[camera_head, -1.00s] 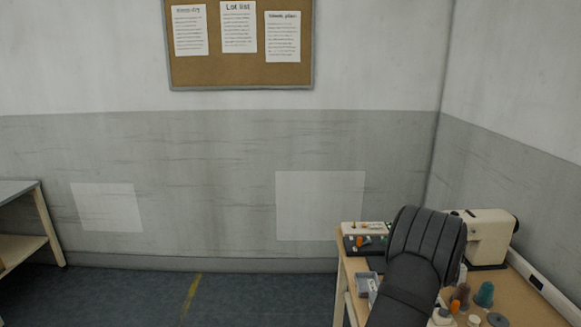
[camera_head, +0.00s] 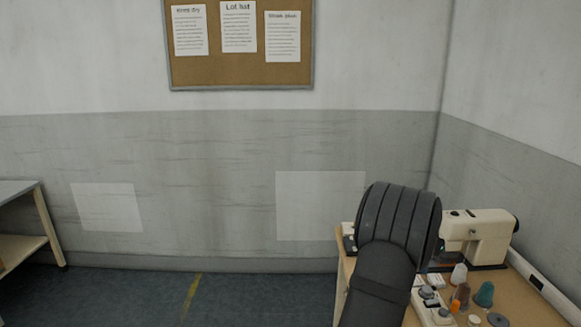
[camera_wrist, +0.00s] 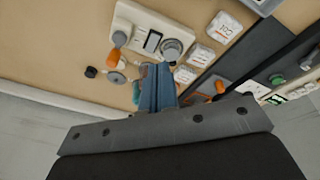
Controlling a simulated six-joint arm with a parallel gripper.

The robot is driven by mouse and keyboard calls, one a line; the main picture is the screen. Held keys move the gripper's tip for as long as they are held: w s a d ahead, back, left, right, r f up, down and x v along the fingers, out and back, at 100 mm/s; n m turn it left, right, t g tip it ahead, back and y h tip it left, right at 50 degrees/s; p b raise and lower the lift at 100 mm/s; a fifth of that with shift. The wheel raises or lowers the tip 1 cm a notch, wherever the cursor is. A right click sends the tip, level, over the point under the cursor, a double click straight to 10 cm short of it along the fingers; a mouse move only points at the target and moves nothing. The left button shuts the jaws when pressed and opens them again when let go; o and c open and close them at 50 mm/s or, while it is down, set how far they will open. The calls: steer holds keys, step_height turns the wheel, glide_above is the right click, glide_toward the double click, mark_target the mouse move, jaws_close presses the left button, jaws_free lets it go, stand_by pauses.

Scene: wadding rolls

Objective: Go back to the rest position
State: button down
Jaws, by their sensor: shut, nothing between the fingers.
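My gripper shows in the wrist view (camera_wrist: 156,76). Its two blue-grey fingers are pressed together with nothing between them, above the wooden table (camera_wrist: 62,62). In the head view my dark padded arm rises over the left part of the table (camera_head: 535,311) and hides the gripper. A white control box with knobs (camera_wrist: 150,42) lies beyond the fingertips in the wrist view, and I see no contact with it.
A cream sewing machine (camera_head: 485,237) stands at the back of the table. A teal cone (camera_head: 484,294), an orange-brown spool (camera_head: 461,297) and a white cone (camera_head: 459,273) stand right of my arm. White labelled boxes (camera_wrist: 224,27) lie beside a dark tray.

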steer(key=shift+a+r+m+h, duration=0.7)
steer(key=shift+a+r+m, duration=0.45)
steer(key=shift+a+m, duration=0.3)
steer(key=c, duration=0.7)
jaws_free()
steer(key=shift+r, duration=0.1)
steer(key=o, duration=0.7)
steer(key=s+d+r+n, duration=0.2)
steer(key=s, duration=0.1)
steer(key=shift+r+n+y, duration=0.25)
steer(key=shift+n+y, duration=0.05)
steer(key=shift+n, duration=0.05)
steer(key=s+d+r+n+t+y, duration=0.1)
steer(key=s+d+r+n+t, duration=0.2)
steer(key=s+r+n, duration=0.6)
step_height(320, 180, down, 10)
steer(key=w+d+n, duration=0.1)
steer(key=d, duration=0.1)
steer(key=shift+w+r, duration=0.15)
steer(key=shift+w, duration=0.05)
steer(key=shift+d, duration=0.1)
